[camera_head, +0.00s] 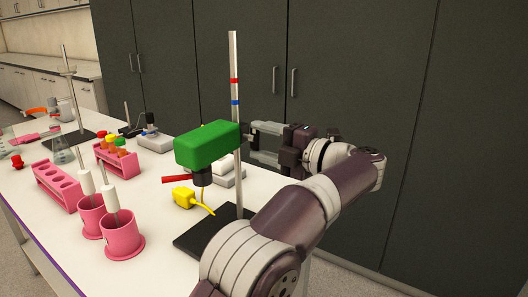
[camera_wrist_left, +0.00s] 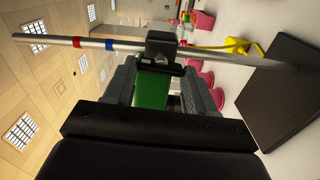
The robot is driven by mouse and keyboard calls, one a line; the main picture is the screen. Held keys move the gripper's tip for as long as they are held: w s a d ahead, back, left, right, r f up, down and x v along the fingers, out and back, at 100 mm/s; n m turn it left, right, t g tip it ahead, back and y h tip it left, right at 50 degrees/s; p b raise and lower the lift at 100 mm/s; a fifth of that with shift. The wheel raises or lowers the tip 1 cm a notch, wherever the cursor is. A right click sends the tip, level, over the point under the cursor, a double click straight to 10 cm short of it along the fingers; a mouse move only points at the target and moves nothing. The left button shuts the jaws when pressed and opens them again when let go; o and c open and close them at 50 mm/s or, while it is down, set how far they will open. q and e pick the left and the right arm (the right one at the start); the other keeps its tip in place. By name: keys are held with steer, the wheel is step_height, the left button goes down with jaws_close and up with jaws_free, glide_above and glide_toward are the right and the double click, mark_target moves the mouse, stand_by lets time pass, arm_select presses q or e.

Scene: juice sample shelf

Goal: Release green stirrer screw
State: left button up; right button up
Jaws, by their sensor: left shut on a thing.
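The green stirrer (camera_head: 207,145) is a block on the upright metal rod (camera_head: 234,55), above the black stand base (camera_head: 190,236). My left gripper (camera_head: 250,141) is at the stirrer's rod end, beside the rod. In the left wrist view, a black clamp part (camera_wrist_left: 162,47) sits at the rod (camera_wrist_left: 120,45), and green stirrer (camera_wrist_left: 151,92) shows between my fingers. My left gripper (camera_wrist_left: 160,72) is shut on the green stirrer screw, which is largely hidden by the fingers and clamp. My right gripper is not in view.
A yellow object (camera_head: 183,197) lies beside the stand. Pink beakers (camera_head: 122,240) with white-handled tools and pink tube racks (camera_head: 58,187) stand to the left. Dark cabinets (camera_head: 340,80) rise behind the white table (camera_head: 150,190).

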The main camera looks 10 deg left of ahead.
arm_select(q)
steer(key=shift+n+b, duration=0.3)
steer(key=shift+n, duration=0.1)
stand_by(0.3)
steer(key=o, duration=1)
steer(key=shift+o, duration=0.2)
steer(key=p+v, duration=0.2)
steer(key=v, duration=1)
steer(key=shift+d, duration=0.35)
steer(key=shift+s, duration=0.1)
